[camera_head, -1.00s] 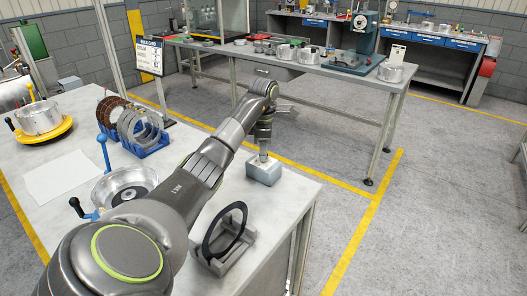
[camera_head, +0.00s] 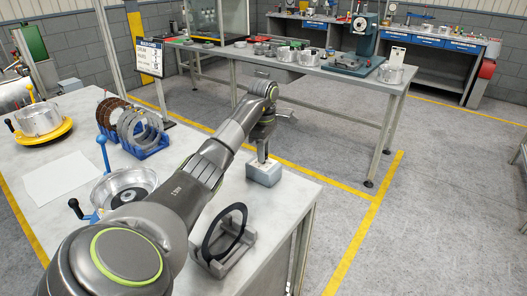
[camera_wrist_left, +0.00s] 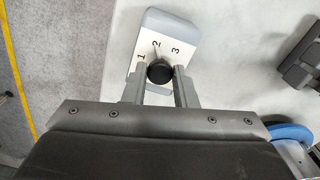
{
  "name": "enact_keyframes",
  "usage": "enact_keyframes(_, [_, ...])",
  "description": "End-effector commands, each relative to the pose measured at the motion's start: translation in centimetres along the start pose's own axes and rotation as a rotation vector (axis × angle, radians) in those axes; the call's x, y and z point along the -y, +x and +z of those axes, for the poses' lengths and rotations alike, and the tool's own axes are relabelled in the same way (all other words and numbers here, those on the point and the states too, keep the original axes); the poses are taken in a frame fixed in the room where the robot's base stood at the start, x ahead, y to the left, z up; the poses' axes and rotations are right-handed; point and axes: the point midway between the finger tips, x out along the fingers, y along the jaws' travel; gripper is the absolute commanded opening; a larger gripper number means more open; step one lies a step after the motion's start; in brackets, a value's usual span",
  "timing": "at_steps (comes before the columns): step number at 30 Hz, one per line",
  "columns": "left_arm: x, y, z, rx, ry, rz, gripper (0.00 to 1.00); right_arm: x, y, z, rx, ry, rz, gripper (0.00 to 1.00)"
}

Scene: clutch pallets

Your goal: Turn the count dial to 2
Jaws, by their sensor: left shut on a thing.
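The count dial is a small grey box (camera_head: 264,174) with a pale top, at the table's right corner in the head view. In the left wrist view its pale face (camera_wrist_left: 172,30) carries the numbers 1, 2 and 3 in an arc. The black round knob (camera_wrist_left: 160,73) sits below the numbers. A thin mark shows between the knob and the 2, but it is too small to read surely as the pointer. My left gripper (camera_wrist_left: 160,76) reaches down from above, with one finger on each side of the knob, shut on it. My right gripper is not in view.
A grey stand with a black ring (camera_head: 225,235) stands on the table close in front of the dial. Floor lies open beyond the table's right edge.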

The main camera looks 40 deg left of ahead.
Motion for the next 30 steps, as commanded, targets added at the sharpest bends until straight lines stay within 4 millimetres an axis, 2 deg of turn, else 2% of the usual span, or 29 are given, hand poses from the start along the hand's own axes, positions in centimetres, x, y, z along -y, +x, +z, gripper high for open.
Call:
enact_keyframes(3, [-0.1, -0.2, 0.0, 0.000, -0.001, 0.007, 0.02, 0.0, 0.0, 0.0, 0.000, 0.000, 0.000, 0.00])
enact_keyframes(4, [-0.1, -0.2, 0.0, 0.000, -0.001, 0.007, 0.29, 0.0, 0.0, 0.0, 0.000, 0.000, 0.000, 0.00])
enact_keyframes(8, [-0.1, -0.2, 0.0, 0.000, -0.001, 0.005, 0.46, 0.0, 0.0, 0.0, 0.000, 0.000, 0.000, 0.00])
enact_keyframes(20, [0.0, -0.4, 0.0, 0.000, -0.002, 0.002, 0.47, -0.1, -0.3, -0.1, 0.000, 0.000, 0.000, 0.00])
enact_keyframes(26, [0.0, -2.1, 0.0, 0.000, -0.002, 0.002, 0.47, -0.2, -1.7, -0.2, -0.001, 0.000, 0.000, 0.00])
enact_keyframes(30, [0.0, -3.9, 0.0, 0.000, -0.002, 0.002, 0.47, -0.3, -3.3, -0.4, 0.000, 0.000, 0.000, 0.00])
